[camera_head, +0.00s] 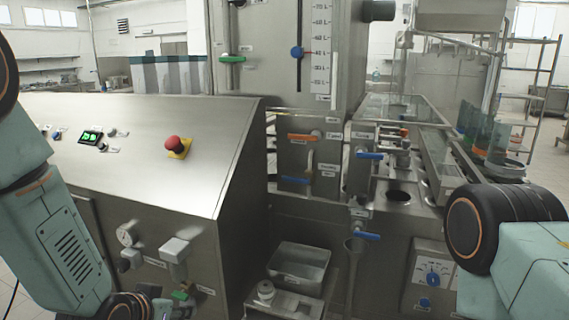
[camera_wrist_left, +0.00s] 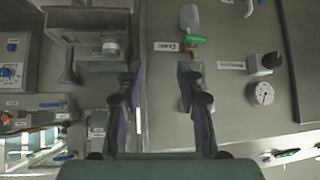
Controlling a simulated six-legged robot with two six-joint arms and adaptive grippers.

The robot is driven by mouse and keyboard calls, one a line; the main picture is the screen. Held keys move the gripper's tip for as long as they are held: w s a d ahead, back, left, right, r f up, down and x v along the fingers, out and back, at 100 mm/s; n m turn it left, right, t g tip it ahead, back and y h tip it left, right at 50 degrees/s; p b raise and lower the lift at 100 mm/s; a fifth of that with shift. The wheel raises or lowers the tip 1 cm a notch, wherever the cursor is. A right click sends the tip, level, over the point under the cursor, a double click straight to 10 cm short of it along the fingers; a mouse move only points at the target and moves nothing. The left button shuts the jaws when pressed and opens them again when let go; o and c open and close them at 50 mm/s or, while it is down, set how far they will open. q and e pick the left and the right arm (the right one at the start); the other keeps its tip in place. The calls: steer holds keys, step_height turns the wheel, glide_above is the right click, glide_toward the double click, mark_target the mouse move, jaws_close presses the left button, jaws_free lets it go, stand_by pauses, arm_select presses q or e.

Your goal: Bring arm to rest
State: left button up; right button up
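My left arm hangs down the left side of the head view, with its wrist at the bottom edge below the front of the control cabinet. My left gripper (camera_wrist_left: 160,85) shows in the left wrist view with two dark purple fingers spread apart and nothing between them. It faces the cabinet's front panel near a small valve with a green handle (camera_wrist_left: 193,39), which shows in the head view too (camera_head: 181,295). I cannot see contact. My right arm shows at the right edge of the head view; its gripper is out of view.
The steel cabinet (camera_head: 140,130) carries a red emergency button (camera_head: 175,145) and a pressure gauge (camera_head: 126,235). A metal tray (camera_head: 300,262) sits low in the middle. Blue valve handles (camera_head: 369,155) and an orange one (camera_head: 303,137) stick out behind. A conveyor runs at the right.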

arm_select(q)
steer(key=s+f+g+b, duration=0.1)
steer(key=s+f+g, duration=0.2)
steer(key=s+f, duration=0.4)
steer(key=s+f+n+g+y+b, duration=0.1)
steer(key=s+f+g, duration=0.2)
steer(key=s+f, duration=0.4)
steer(key=s+a+f+n+g, duration=0.1)
steer(key=s+f+g, duration=0.2)
steer(key=s+f, duration=0.5)
steer(key=s, duration=1.1)
steer(key=shift+s+b, duration=0.15)
steer(key=shift+b, duration=0.25)
steer(key=shift+a, duration=0.1)
